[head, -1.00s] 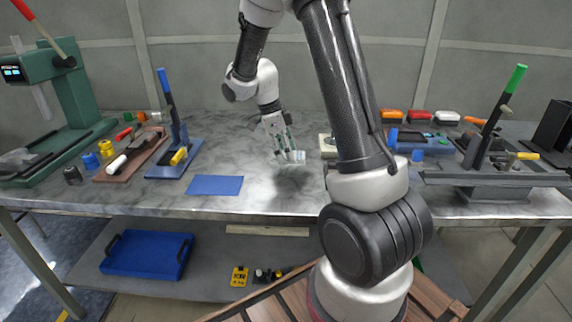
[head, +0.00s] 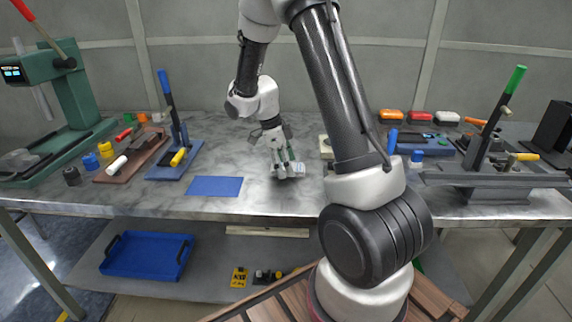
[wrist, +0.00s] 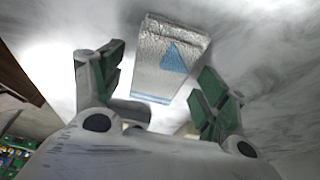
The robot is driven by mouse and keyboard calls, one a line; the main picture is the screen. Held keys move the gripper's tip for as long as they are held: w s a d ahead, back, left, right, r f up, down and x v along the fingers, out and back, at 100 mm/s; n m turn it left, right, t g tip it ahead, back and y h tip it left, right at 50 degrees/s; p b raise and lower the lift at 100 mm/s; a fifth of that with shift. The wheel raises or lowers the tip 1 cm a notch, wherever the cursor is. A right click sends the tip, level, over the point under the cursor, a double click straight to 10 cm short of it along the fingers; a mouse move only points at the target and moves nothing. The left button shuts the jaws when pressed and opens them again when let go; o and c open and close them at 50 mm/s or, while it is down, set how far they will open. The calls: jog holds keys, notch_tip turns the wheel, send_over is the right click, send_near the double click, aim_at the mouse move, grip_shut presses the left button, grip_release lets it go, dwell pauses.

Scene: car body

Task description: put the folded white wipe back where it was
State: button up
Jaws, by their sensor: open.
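The folded white wipe (head: 298,169) appears to lie on the grey bench top, in its bare middle part, right of the blue mat. In the wrist view the wipe (wrist: 170,58) shows a silvery woven top, a blue triangle and a blue near edge. My gripper (head: 287,172) points down right at the wipe. Its green-padded fingers (wrist: 158,78) are open, one on each side of the wipe's near end, with gaps between pads and wipe. The wipe's underside is hidden.
A flat blue mat (head: 214,186) lies left of my gripper. A blue-handled press (head: 176,140) stands farther left and a green-handled press (head: 490,140) at the right. A pale block (head: 326,147) sits partly behind my arm. The bench around the wipe is clear.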

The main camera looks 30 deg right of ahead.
notch_tip(320, 180, up, 17)
jog(key=s+a+n+t, duration=0.1)
jog(key=s+a+n, duration=0.2)
jog(key=n, duration=0.1)
jog(key=s+a+r+n+t+y, duration=0.1)
jog(key=s+r+n+t, duration=0.1)
jog(key=s+n, duration=0.8)
jog(key=s+r+n+t+y, duration=0.1)
jog(key=s+r+n+t, duration=0.2)
jog(key=s+n, duration=0.7)
jog(key=shift+s+a+r+n+y, duration=0.35)
jog(key=shift+s+n+y, duration=0.05)
jog(key=shift+s, duration=0.1)
jog(key=shift+c, duration=0.2)
